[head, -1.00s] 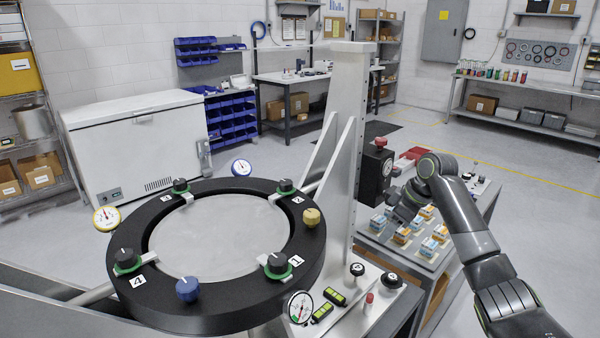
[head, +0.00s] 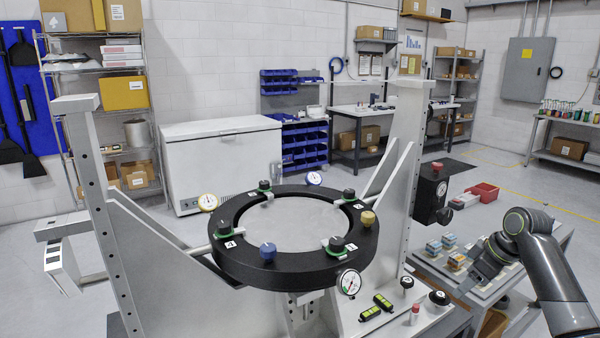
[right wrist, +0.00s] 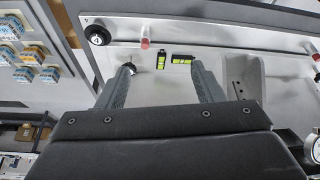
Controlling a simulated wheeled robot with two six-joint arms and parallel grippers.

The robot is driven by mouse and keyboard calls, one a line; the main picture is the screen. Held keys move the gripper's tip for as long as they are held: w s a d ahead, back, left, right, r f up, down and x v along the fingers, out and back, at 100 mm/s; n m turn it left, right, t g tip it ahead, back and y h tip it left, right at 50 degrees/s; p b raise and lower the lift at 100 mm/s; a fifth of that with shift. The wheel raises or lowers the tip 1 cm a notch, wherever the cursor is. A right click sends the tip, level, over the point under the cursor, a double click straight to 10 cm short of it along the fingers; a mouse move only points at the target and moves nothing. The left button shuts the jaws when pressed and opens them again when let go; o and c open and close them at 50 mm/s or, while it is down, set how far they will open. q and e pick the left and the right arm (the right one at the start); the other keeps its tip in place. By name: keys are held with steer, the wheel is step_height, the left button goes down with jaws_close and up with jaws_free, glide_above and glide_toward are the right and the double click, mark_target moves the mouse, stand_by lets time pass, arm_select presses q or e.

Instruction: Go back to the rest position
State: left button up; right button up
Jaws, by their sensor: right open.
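My right gripper (head: 468,288) hangs at the right of the head view, beside the tray of small boxes. In the right wrist view its two fingers (right wrist: 163,68) are apart with nothing between them. Beyond them lie green-yellow levels (right wrist: 183,59), a black knob (right wrist: 97,35) and a red-capped piece (right wrist: 145,43) on the fixture's pale base. The black mirror ring (head: 230,262) with its numbered knobs and dial gauges stands in the middle of the head view. My left gripper is not in view.
Grey uprights (head: 408,140) flank the ring. A black box with a red knob (head: 431,190) is on the right one. Small blue and orange boxes (head: 456,262) sit on a tray close to my right arm. A white chest freezer (head: 215,165) stands at the back.

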step_height(320, 180, down, 10)
steer(key=m, duration=0.2)
steer(key=s+d+f+m+h, duration=0.15)
steer(key=s+f, duration=0.35)
steer(key=f, duration=0.5)
steer(key=s+f+m+g, duration=0.15)
steer(key=s+f, duration=0.35)
steer(key=f, duration=0.5)
steer(key=s+d+f+m+h, duration=0.15)
steer(key=s+f, duration=0.35)
steer(key=f, duration=0.6)
steer(key=s+a+f+m+h, duration=0.1)
steer(key=s+a+f, duration=0.1)
steer(key=s+f, duration=0.7)
steer(key=s+a+f+m, duration=0.15)
steer(key=s+f, duration=0.35)
steer(key=s, duration=0.7)
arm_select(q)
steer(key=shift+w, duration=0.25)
arm_select(e)
steer(key=s+a+f, duration=0.2)
steer(key=s+a, duration=0.1)
steer(key=s, duration=0.7)
steer(key=s+a+f, duration=0.3)
steer(key=s+a, duration=0.1)
steer(key=s, duration=0.6)
steer(key=shift+a+f+g, duration=0.3)
steer(key=shift+g, duration=0.15)
